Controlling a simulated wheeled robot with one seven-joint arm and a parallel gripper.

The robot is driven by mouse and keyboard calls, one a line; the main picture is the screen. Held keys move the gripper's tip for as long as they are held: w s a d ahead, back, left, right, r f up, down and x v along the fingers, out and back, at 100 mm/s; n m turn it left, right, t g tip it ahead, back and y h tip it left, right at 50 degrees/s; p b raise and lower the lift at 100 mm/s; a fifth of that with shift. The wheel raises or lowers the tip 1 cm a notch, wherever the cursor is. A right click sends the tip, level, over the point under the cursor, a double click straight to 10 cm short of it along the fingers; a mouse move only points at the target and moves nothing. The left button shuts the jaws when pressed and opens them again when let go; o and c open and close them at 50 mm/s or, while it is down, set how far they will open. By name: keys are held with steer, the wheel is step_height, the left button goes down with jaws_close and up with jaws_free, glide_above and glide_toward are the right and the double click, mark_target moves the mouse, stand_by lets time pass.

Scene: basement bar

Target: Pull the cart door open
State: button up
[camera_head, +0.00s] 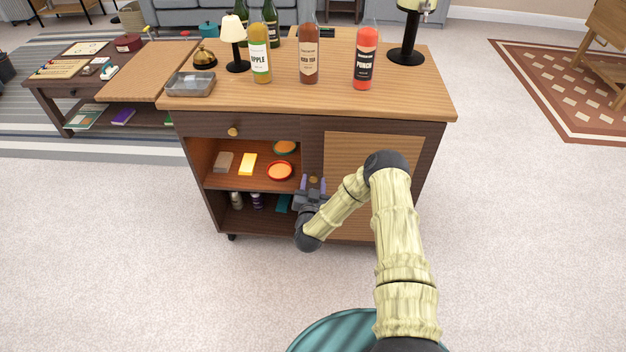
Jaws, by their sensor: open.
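The cart (436,106) stands ahead, with a light wood top and dark sides. Its door (365,149) is the light wood panel at the right of the front, and it looks shut. A small brass knob (314,180) shows near the door's left edge, between my fingers. My gripper (313,183) is open, its two purple-grey fingers pointing at the front on either side of the knob. Whether they touch it I cannot tell. My arm hides much of the door's middle and lower right.
A drawer with a brass knob (233,131) is at upper left, above open shelves holding a red bowl (280,171) and other items. Bottles, including a red one (365,58), and a lamp (233,42) stand on top. Carpet around the cart's front is clear.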

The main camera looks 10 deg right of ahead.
steer(key=shift+w, duration=0.2)
steer(key=shift+c, duration=0.3)
jaws_close()
steer(key=shift+s, duration=0.1)
